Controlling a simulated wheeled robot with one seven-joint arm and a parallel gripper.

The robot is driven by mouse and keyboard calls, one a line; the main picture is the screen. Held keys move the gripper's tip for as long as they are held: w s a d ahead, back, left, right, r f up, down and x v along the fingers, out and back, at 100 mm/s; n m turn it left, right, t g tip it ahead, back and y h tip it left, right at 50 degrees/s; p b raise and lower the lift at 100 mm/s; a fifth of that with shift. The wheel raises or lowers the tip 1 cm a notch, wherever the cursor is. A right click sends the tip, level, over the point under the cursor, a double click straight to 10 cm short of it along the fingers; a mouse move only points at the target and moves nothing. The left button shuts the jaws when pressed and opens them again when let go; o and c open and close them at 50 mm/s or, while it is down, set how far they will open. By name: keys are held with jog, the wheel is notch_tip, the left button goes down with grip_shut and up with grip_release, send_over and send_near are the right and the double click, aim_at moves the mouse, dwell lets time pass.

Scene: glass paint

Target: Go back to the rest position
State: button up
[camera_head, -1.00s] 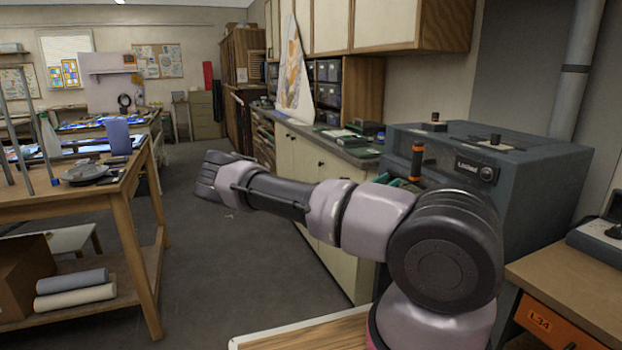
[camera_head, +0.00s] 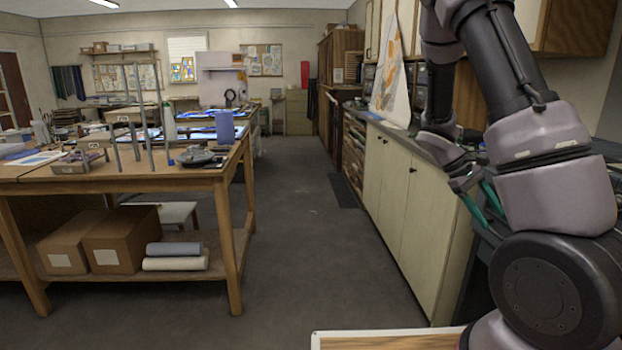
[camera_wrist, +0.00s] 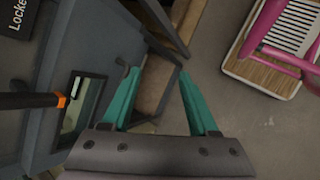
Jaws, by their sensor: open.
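My gripper (camera_head: 483,205) shows at the right of the head view, at the end of my raised and folded arm. Its teal fingers point down. In the wrist view the two teal fingers (camera_wrist: 162,98) are spread apart with nothing between them. Below them is the side of a dark grey cabinet and the grey floor. My arm hides part of the counter and most of the grey cabinet in the head view.
A wooden workbench (camera_head: 205,180) with tools stands at the left, with cardboard boxes (camera_head: 120,242) and rolls on its lower shelf. Cream cupboards (camera_head: 405,200) line the right. The grey floor (camera_head: 305,250) between them is clear. The dark grey cabinet (camera_wrist: 85,50) is close to my gripper.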

jog(key=s+a+r+m+t+y, duration=0.3)
jog(key=a+r, duration=0.6)
jog(key=r, duration=0.3)
jog(key=s+a+r+m+t+y, duration=0.4)
jog(key=s+a+r+t+y, duration=0.2)
jog(key=r, duration=0.7)
jog(key=s+a+t, duration=0.2)
jog(key=s+a, duration=0.1)
jog(key=a, duration=0.1)
jog(key=shift+s+m, duration=0.3)
jog(key=shift+s, duration=0.05)
jog(key=shift+r, duration=0.1)
